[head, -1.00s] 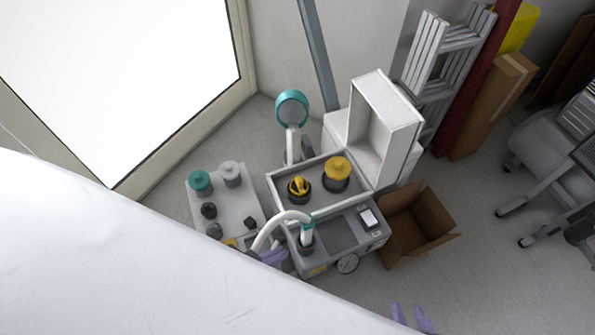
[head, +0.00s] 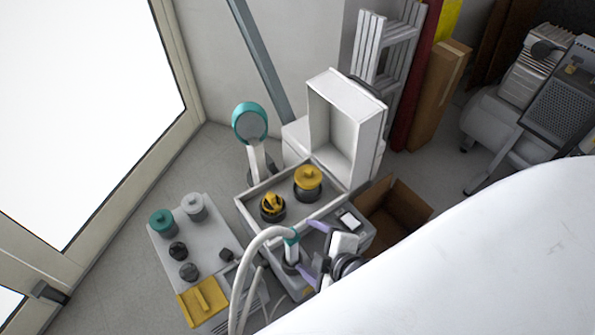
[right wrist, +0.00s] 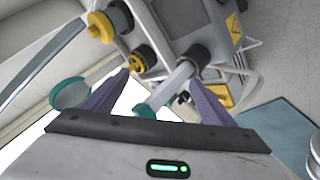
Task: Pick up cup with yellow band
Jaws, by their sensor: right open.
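A dark cup with a yellow band and yellow top (head: 272,207) stands in the grey tray of the compressor unit in the head view. It also shows in the right wrist view (right wrist: 140,60), beyond the fingertips. My right gripper (head: 308,250) is open, its purple fingers in front of the tray, apart from the cup. In the right wrist view the gripper (right wrist: 158,80) has a white tube with a teal end (right wrist: 165,92) showing between its fingers; I cannot tell whether they touch. My left gripper is not in view.
A wider yellow-lidded jar (head: 308,183) stands right of the cup. A white hose (head: 245,270) arches in front of the tray. A white open box (head: 345,120) stands behind, an open cardboard box (head: 395,212) to the right. A teal-rimmed round head (head: 249,122) rises behind the tray.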

